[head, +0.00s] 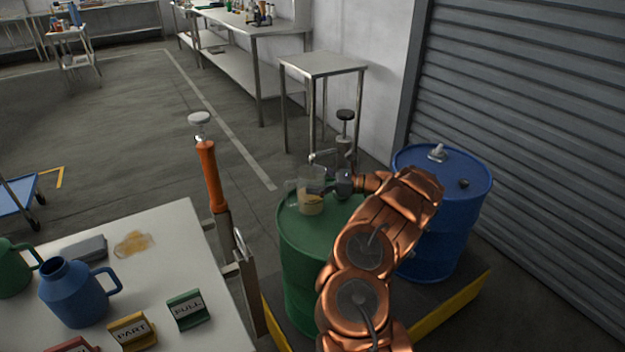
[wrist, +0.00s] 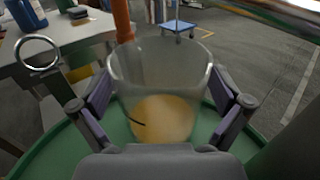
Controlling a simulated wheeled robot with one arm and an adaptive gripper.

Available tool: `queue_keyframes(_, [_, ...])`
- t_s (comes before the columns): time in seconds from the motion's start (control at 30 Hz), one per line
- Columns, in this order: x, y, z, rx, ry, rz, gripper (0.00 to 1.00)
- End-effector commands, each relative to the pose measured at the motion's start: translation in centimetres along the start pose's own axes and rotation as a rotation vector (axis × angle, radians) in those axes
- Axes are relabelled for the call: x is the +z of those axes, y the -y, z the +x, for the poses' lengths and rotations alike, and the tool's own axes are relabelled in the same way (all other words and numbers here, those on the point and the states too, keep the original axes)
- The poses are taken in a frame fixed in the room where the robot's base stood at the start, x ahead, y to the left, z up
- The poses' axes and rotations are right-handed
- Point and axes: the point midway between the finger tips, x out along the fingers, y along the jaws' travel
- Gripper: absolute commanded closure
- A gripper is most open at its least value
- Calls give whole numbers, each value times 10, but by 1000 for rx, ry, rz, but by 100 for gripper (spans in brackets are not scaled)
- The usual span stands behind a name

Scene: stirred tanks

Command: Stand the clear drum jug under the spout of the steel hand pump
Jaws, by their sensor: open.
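The clear drum jug (head: 311,201) stands upright on top of the green drum (head: 300,250), with yellowish liquid in its lower part. My gripper (head: 320,190) reaches it from the right. In the wrist view the jug (wrist: 160,75) is between the two spread fingers of my gripper (wrist: 160,92), with visible gaps on both sides. The steel hand pump (head: 345,130), with a black knob, rises behind my wrist. Its thin spout (head: 322,155) bends left and appears just above the jug's mouth. The pump's base is hidden, and exact alignment is unclear.
A blue drum (head: 440,215) stands right of the green drum. An orange-handled pump (head: 210,178) stands at left, beside a white table (head: 190,235) with a blue jug (head: 75,290) and labelled blocks. A small steel table (head: 322,65) stands behind.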

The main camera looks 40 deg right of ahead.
Motion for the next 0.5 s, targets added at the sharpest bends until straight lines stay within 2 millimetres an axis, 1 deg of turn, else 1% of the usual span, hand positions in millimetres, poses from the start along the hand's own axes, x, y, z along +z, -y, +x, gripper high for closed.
queue_keyframes(0.17, [0, 0, -9, -2, 0, 1, 0])
queue_keyframes(0.27, [0, 1, -19, -4, -1, 0, 0])
queue_keyframes(0.37, [0, 2, -32, -6, -2, -1, 0])
queue_keyframes(0.5, [0, 2, -55, -9, -1, -4, 0])
